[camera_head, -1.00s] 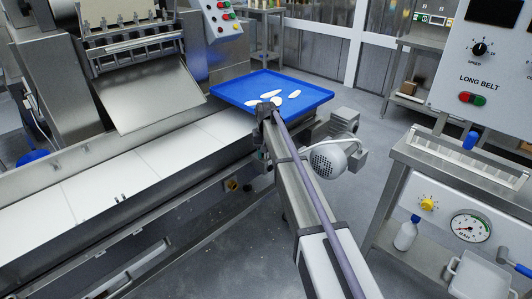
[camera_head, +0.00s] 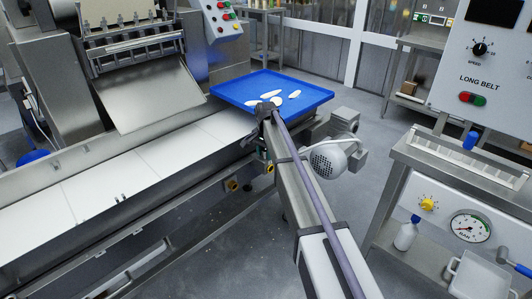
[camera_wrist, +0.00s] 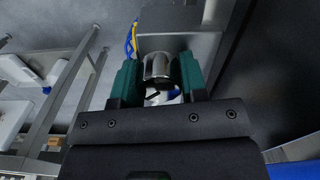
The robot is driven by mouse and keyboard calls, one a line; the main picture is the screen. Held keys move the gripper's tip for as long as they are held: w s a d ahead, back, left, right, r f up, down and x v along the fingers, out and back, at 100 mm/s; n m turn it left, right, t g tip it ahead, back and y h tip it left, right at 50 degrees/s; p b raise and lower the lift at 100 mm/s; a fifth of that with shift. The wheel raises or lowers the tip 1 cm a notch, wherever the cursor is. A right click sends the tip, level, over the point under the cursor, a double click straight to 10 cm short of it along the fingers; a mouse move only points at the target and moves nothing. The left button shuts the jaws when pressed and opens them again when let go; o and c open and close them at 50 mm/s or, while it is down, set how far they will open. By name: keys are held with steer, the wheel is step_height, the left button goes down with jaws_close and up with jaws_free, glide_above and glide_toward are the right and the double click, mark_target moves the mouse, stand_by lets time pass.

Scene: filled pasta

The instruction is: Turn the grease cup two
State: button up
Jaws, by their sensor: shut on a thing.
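A shiny metal cylinder, which looks like the grease cup (camera_wrist: 158,66), sits between the two green fingers of my gripper (camera_wrist: 158,78) in the wrist view. The fingers are shut on its sides. A grey metal panel is behind it. Which numbered cup it is cannot be read. In the head view the cup cannot be made out. My arm reaches to the conveyor's end beside the blue tray, and a small part of the wrist end shows below it.
The blue tray (camera_head: 229,92) with several pale pasta pieces lies just behind my arm. The white conveyor belt (camera_head: 100,180) runs to the left. A grey motor (camera_head: 328,160) is close on the right. A bench with a pressure gauge (camera_head: 470,227) stands further right.

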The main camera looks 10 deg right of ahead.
mark_target(266, 150)
stand_by(0.3)
steer(key=o, duration=0.9)
step_height(266, 150, up, 11)
steer(key=p, duration=1.1)
steer(key=shift+f, duration=0.1)
